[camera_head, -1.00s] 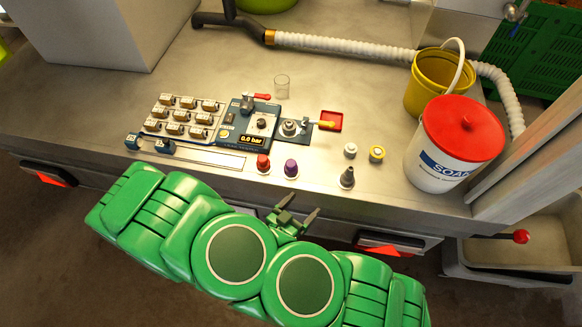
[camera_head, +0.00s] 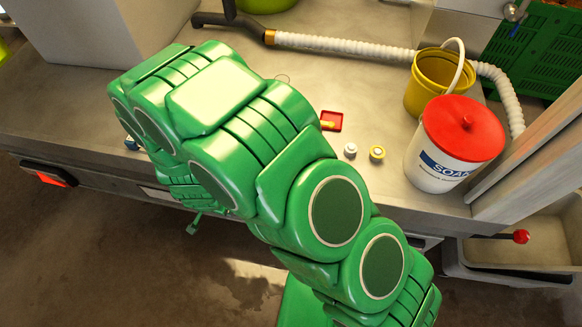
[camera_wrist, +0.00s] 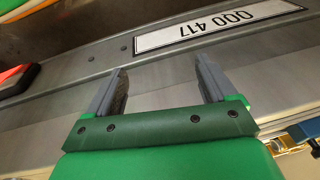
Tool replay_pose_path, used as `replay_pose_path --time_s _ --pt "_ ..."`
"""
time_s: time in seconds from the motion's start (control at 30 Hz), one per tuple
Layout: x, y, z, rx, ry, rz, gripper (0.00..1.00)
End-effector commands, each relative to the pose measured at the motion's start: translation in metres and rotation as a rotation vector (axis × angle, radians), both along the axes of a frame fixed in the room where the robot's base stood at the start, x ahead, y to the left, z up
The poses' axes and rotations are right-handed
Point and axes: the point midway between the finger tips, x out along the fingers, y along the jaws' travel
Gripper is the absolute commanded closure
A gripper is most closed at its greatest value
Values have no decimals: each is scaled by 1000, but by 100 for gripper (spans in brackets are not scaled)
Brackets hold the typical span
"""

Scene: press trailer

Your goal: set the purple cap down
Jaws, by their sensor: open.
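The purple cap does not show in either current view; my green arm covers the part of the counter (camera_head: 380,95) where it stood a second ago. My gripper (camera_wrist: 160,82) is open in the wrist view, with nothing between its two grey fingers. It faces a metal panel with a white number plate (camera_wrist: 215,28). In the head view my arm hides most of the gripper; a small green part shows below the counter's front edge.
A white soap bucket (camera_head: 462,155) with a red lid and a yellow bucket (camera_head: 410,97) stand at the right. A red tray (camera_head: 331,121), a white cap (camera_head: 350,150) and a yellow cap (camera_head: 377,153) show right of my arm. A ribbed hose (camera_head: 345,45) runs behind.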

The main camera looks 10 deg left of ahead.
Motion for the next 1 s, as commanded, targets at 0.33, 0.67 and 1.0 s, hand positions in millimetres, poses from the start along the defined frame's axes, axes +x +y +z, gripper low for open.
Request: replay_pose_path --time_s 0.33,0.67,1.0 --pt "13 1 55 17 145 200 15" --pt "68 -51 84 -4 157 209 15" --pt "128 -138 119 -65 164 210 15"
